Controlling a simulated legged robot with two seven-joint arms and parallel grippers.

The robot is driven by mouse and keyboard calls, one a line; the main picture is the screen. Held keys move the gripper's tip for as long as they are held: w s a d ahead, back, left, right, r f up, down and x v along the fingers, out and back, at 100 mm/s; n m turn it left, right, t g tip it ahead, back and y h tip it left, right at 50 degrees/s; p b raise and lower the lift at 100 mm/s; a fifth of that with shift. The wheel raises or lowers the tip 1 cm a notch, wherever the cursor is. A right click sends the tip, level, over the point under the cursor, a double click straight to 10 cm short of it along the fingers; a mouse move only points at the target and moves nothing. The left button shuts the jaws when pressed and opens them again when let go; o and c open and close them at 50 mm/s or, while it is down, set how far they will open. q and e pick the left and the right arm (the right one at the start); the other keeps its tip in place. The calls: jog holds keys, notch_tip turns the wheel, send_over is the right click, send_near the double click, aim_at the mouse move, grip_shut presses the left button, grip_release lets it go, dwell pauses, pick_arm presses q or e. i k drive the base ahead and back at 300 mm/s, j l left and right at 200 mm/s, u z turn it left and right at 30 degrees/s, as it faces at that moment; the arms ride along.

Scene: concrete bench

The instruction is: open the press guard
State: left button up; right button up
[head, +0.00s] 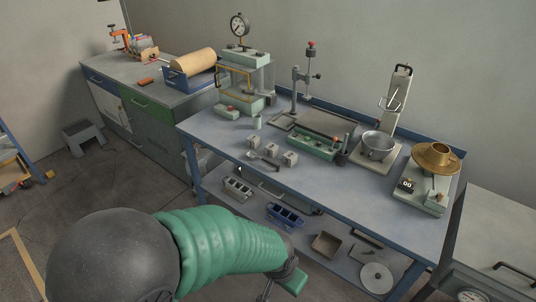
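The press (244,56) stands at the far left end of the blue bench, pale green with a round dial gauge (239,25) on top. Its guard (235,83) is a clear panel in an orange-yellow frame across the front, and it looks shut. My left arm comes in from the lower left in a green ribbed sleeve. My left gripper (268,290) is low at the bottom edge, in front of the bench and well away from the press. It is partly cut off, and its finger opening cannot be made out. My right gripper is out of view.
Small grey blocks (270,152), a stand (296,90), a metal bowl (377,146) and a brass-pan scale (436,158) share the bench. Bare bench top (215,133) lies in front.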

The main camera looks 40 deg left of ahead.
aim_at(217, 65)
jog(key=u, duration=1.5)
jog(key=i+j+u, duration=0.15)
jog(key=i+j, duration=0.15)
jog(key=i+j+u, duration=0.15)
jog(key=i, duration=0.35)
jog(key=i+j+u, duration=0.15)
jog(key=i+j, duration=0.15)
jog(key=i, duration=0.15)
jog(key=i+u, duration=0.35)
jog(key=i, duration=0.65)
jog(key=i+l, duration=0.1)
jog(key=l, duration=0.3)
jog(key=i+l, duration=0.1)
jog(key=l, duration=0.3)
